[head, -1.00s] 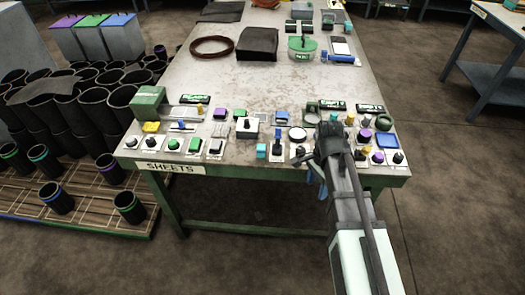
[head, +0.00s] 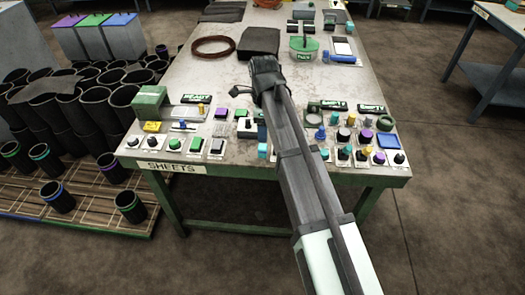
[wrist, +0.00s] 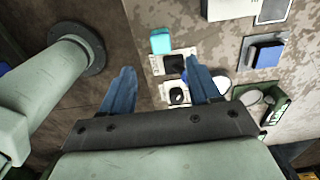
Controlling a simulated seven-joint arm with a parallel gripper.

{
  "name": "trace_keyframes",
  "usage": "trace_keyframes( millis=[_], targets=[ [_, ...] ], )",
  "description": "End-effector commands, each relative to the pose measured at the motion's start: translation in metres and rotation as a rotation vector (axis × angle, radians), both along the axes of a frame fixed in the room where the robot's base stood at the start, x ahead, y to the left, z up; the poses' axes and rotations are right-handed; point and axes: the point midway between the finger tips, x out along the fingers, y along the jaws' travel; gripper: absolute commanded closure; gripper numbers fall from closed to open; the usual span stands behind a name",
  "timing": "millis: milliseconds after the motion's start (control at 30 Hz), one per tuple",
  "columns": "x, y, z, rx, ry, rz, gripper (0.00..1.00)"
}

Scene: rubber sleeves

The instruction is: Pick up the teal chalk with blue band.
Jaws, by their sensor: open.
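A small teal block-like piece (head: 263,150), which may be the chalk, stands near the front edge of the table, just left of my arm. It also shows in the wrist view (wrist: 161,40), above the gap between my fingers. I cannot make out a blue band on it. A second small teal piece (head: 325,154) shows right of my arm, too small to identify. My gripper (wrist: 155,88) is open, its two blue fingers apart with nothing held between them. In the head view its fingertips are largely hidden behind the wrist, which appears high above the table.
Several knobs and switches on white cards line the table's front (head: 165,150). A blue-topped box (wrist: 263,52) and a white round piece (wrist: 222,86) lie right of the gap in the wrist view. A green-lidded tub (head: 303,47) stands farther back. The table's middle is fairly clear.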

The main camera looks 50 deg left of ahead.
Motion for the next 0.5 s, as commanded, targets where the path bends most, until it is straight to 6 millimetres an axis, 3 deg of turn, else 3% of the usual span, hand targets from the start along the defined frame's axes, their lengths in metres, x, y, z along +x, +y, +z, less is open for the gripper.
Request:
trace_keyframes(
  millis=[200, 500],
  targets=[
    [0.000, -0.001, -0.035, -0.001, 0.001, 0.001, 0.38],
    [0.000, 0.000, -0.051, 0.000, 0.000, 0.001, 0.38]
  ],
)
